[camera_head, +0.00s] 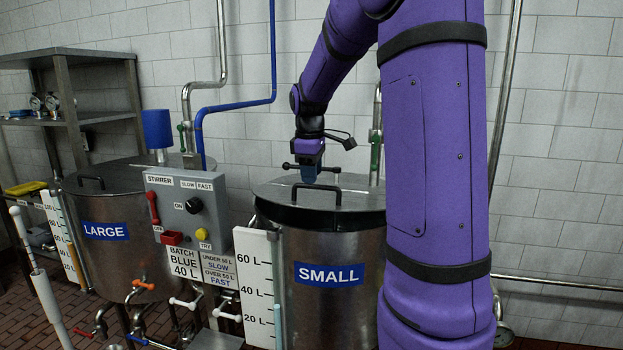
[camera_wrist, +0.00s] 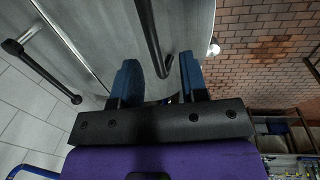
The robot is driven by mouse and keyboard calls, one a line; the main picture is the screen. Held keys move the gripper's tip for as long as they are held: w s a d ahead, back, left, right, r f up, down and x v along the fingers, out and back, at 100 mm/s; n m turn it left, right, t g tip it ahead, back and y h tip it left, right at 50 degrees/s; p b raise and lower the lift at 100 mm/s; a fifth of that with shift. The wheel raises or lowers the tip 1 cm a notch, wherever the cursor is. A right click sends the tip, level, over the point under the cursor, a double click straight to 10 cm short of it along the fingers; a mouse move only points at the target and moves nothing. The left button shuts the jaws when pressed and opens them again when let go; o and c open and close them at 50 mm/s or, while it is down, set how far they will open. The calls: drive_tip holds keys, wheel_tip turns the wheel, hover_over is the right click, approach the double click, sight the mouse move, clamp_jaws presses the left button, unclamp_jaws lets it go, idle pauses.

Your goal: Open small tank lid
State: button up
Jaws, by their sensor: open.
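The small tank (camera_head: 335,270) is a steel cylinder with a blue SMALL label, and its lid (camera_head: 355,203) looks closed. A black bar handle (camera_head: 318,187) stands on the lid; it also shows in the wrist view (camera_wrist: 150,35). My gripper (camera_head: 309,174) is over the lid, pointing down, right by the handle. In the wrist view my two blue fingers (camera_wrist: 158,75) are spread apart, with the handle running between them. Neither finger clearly touches it. The exact height of the fingertips along the handle is hard to tell.
A grey stirrer control box (camera_head: 188,210) and a level gauge board (camera_head: 254,280) stand between the tanks. Pipes (camera_head: 376,130) run up the tiled wall behind the small tank.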

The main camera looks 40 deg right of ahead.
wheel_tip(320, 180, up, 7)
idle(1.0)
drive_tip(key=shift+r, duration=0.1)
